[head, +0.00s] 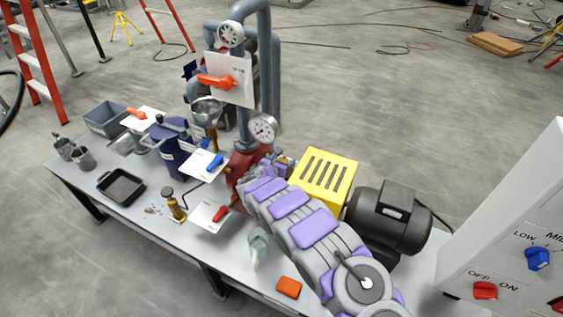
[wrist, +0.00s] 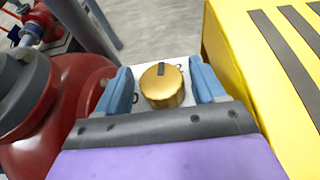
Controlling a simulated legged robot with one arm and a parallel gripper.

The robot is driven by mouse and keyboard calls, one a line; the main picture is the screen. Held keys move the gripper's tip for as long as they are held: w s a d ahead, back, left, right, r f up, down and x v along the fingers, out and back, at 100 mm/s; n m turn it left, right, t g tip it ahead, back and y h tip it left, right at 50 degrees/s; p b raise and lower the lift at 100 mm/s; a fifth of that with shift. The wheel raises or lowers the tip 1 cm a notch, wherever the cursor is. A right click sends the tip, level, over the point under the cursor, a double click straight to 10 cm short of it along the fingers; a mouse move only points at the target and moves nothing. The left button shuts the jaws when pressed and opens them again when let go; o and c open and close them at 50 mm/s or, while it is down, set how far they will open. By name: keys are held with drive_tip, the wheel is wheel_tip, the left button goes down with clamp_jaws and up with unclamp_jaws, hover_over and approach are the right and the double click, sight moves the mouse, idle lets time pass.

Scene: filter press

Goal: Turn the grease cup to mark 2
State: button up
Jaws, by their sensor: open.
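The grease cup (wrist: 162,88) is a round gold knob in the wrist view, with a dark pointer bar on its top directed away from me. It sits on a white plate (wrist: 143,70) with dark characters, mostly covered; a 0 shows at its lower left. My gripper (wrist: 160,74) is open, with one blue finger on each side of the cup. The right finger is close to the cup and a small gap shows at the left; contact cannot be told. In the head view, my arm reaches between the red pump body (head: 243,165) and the yellow guard, hiding the cup.
The yellow slotted guard (head: 325,178) stands close on the right, with a black motor (head: 388,218) beyond it. The pressure gauge (head: 263,128) and grey pipes rise behind. A red-handled valve (head: 220,213) and an orange block (head: 289,287) are on the bench (head: 150,220).

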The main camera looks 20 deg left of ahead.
drive_tip(key=shift+d+r, duration=0.1)
drive_tip(key=shift+d, duration=0.15)
drive_tip(key=shift+c, duration=0.4)
